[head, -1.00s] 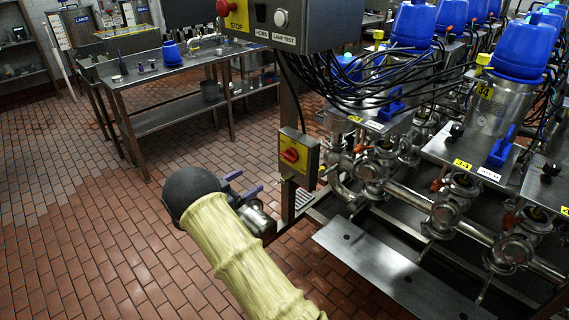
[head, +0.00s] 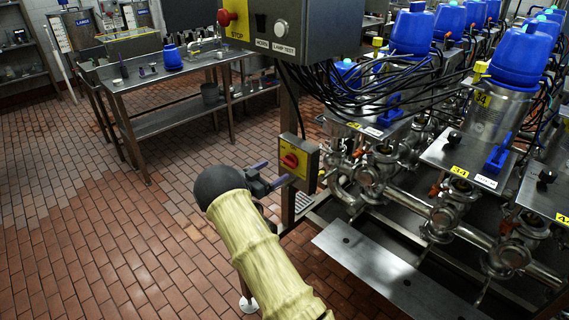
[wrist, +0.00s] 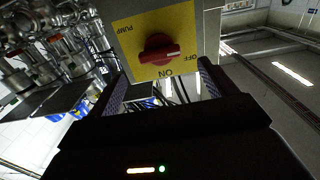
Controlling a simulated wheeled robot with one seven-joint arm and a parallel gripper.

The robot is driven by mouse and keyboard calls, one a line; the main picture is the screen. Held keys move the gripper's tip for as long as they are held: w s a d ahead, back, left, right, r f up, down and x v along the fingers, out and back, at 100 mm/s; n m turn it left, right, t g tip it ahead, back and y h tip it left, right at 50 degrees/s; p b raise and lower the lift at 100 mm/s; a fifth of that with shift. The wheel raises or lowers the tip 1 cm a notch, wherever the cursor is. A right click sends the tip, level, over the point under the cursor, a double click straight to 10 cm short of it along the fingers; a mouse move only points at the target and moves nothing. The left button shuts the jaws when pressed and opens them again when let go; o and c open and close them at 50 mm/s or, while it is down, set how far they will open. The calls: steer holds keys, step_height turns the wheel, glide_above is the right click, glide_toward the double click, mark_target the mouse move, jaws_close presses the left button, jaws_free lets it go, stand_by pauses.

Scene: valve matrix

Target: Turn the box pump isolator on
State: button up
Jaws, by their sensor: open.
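The pump isolator (head: 297,158) is a small grey box with a yellow face on a post below the control panel. Its red rotary knob (head: 290,160) faces my gripper. In the wrist view the yellow plate (wrist: 140,33) reads PUMP, OFF and ON, upside down. The red knob (wrist: 158,49) has a white mark pointing toward OFF. My gripper (head: 270,172) has its fingers close to the isolator's front. In the wrist view the open fingers (wrist: 160,85) lie on either side below the knob, with nothing between them.
A control panel (head: 295,28) with a red STOP button overhangs the isolator. Black cables (head: 375,95) and steel valves with blue tops (head: 512,63) crowd the right. A steel bench (head: 160,90) stands at the back left. The tiled floor (head: 90,220) is clear at left.

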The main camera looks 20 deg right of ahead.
mark_target(286, 164)
steer(key=p+x, duration=0.1)
steer(key=x, duration=0.5)
steer(key=shift+d, duration=0.2)
steer(key=c, duration=1)
